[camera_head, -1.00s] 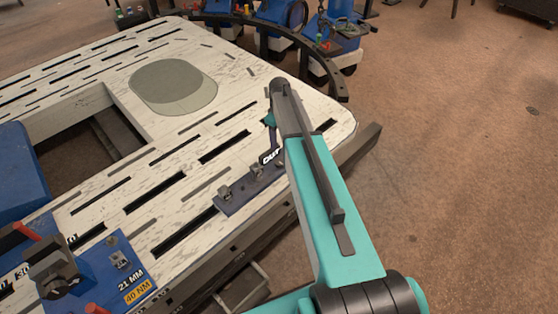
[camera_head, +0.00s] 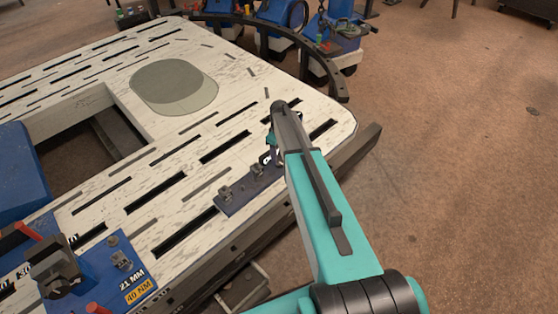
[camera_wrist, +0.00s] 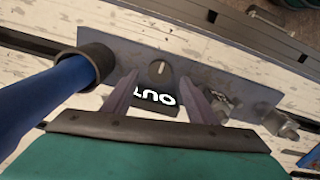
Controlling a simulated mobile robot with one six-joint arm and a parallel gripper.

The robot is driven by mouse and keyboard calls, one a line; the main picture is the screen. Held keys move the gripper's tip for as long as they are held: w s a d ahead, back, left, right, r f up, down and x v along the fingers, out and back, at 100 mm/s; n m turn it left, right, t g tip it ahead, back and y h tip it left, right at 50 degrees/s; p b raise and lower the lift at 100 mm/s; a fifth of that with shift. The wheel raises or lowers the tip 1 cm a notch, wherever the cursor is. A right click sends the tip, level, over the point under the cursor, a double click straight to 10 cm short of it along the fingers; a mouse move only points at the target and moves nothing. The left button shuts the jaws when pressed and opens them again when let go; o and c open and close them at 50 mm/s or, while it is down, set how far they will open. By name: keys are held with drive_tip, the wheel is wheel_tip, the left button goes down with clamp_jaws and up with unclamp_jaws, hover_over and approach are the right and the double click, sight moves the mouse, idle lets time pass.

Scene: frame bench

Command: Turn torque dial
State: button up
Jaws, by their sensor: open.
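In the wrist view, a small dark round dial (camera_wrist: 160,72) with a white pointer line sits on a blue-grey plate (camera_wrist: 128,55), beside a black label reading "OUT" upside down. My gripper (camera_wrist: 163,83) is open, with one finger on each side of the label and the dial just beyond the fingertips. The fingers look apart from the dial; their height above the plate is hard to tell. In the head view, the plate (camera_head: 232,204) lies along the bench's near right edge, and my arm hides the dial.
A blue hose end with a dark collar (camera_wrist: 97,62) stands left of the dial, close to the left finger. Metal fittings (camera_wrist: 279,125) sit at the right. The worn white slotted bench (camera_head: 185,150) carries a blue plate marked "21 MM 40 NM" (camera_head: 112,262). Open floor lies right.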

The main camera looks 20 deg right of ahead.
sight(279, 162)
drive_tip(key=shift+f, duration=2.15)
drive_tip(key=c, duration=1.1)
drive_tip(key=shift+o, duration=0.2)
drive_tip(key=shift+a, duration=0.25)
drive_tip(key=shift+d, duration=0.15)
